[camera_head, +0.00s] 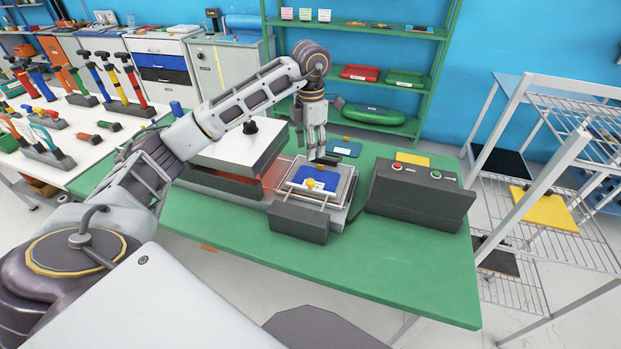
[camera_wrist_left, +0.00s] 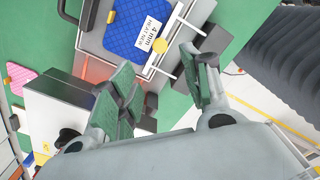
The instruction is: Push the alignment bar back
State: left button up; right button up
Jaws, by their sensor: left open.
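A blue board (camera_head: 312,179) lies in a metal tray (camera_head: 347,190) on the green table. A thin pale bar with a yellow knob (camera_head: 310,184), seemingly the alignment bar, lies across the board's near side. In the wrist view, the blue board (camera_wrist_left: 138,28) has a white label, and the pale bar (camera_wrist_left: 178,14) runs along its edge. My left gripper (camera_head: 318,152) points down at the tray's far side, fingers apart. In the wrist view the left gripper's fingers (camera_wrist_left: 165,90) stand apart with nothing held; contact with the bar cannot be told.
A press (camera_head: 235,148) with a red glow stands left of the tray. A dark block (camera_head: 298,222) sits in front of it. A control box (camera_head: 418,192) with red and green buttons stands to the right. The table's front (camera_head: 370,275) is clear.

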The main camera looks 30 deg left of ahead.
aim_at(310, 181)
pick_arm(q)
notch_tip(310, 181, down, 5)
jog(key=shift+r, duration=0.2)
notch_tip(310, 181, down, 7)
jog(key=shift+p, duration=0.35)
jog(key=shift+f, duration=0.6)
jog(key=c, duration=0.7)
grip_shut()
jog(key=shift+s+d, duration=0.2)
jog(key=shift+s, duration=0.95)
jog(key=shift+s+d+b, duration=0.15)
jog(key=shift+s+b, duration=0.05)
jog(key=shift+s, duration=0.35)
jog(key=shift+s+d+b, duration=0.15)
jog(key=shift+s+b, duration=0.05)
jog(key=shift+s, duration=0.3)
jog(key=shift+s+d, duration=0.1)
jog(key=shift+s, duration=0.1)
jog(key=shift+f, duration=0.1)
pick_arm(e)
jog(key=shift+w, duration=0.6)
